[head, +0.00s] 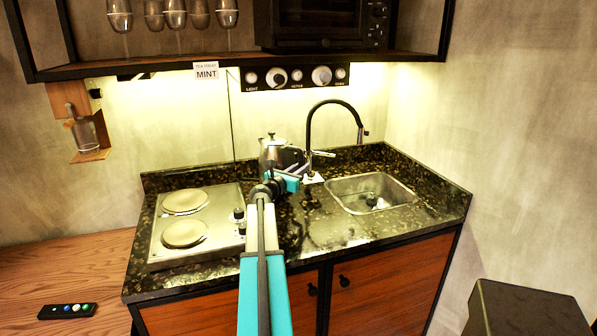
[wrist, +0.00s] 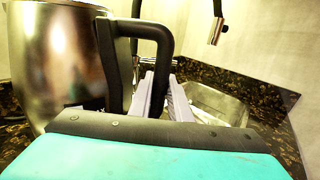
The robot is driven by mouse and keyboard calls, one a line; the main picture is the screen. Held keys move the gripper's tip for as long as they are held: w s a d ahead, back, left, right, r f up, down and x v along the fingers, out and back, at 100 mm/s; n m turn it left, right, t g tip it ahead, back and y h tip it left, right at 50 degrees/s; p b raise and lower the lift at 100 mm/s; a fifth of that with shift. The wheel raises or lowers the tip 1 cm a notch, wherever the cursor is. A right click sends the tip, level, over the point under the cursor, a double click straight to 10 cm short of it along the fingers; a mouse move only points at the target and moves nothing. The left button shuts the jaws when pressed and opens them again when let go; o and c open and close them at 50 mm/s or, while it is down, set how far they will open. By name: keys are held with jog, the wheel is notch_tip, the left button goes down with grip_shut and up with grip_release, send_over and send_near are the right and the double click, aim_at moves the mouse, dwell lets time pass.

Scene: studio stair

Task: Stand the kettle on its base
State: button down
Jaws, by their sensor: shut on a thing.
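The kettle (head: 270,153) is a shiny metal one at the back of the dark stone counter, between the hob and the sink. In the wrist view its metal body (wrist: 55,65) fills the left side, with a black loop handle (wrist: 158,60) toward the right. My gripper (head: 290,162) is at the kettle's right side in the head view. Its pale fingers (wrist: 163,98) are shut on the handle's lower part in the wrist view. The kettle looks about upright. Its underside is hidden by my arm and gripper, and I cannot make out the kettle's base in either view.
A two-plate hob (head: 200,222) lies left of my arm. A sink (head: 372,194) with a tall black tap (head: 336,105) is to the right. A shelf (head: 160,66) with glasses and an oven hangs above. The counter front between hob and sink is partly clear.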

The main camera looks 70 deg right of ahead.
jog(key=shift+w+d+f+p, duration=0.1)
jog(key=shift+w+d, duration=0.2)
jog(key=shift+d, duration=0.25)
jog(key=shift+w+d+r+p, duration=0.15)
jog(key=shift+w+d, duration=0.15)
jog(key=shift+d, duration=0.3)
jog(key=shift+w+d+f+p, duration=0.15)
jog(key=shift+w+d, duration=0.15)
jog(key=shift+d, duration=0.35)
jog(key=shift+w+d+f+p, duration=0.15)
jog(key=shift+d+f, duration=0.1)
jog(key=shift+f, duration=0.3)
jog(key=shift+w+d+f+p, duration=0.1)
jog(key=shift+d+f+p, duration=0.1)
jog(key=shift+f, duration=0.3)
jog(key=shift+w+d+f+p, duration=0.15)
jog(key=shift+d+f, duration=0.1)
jog(key=shift+f, duration=0.3)
jog(key=c, duration=2.1)
grip_release()
jog(key=shift+f, duration=0.2)
jog(key=o, duration=0.4)
jog(key=shift+r, duration=0.1)
jog(key=shift+o, duration=0.2)
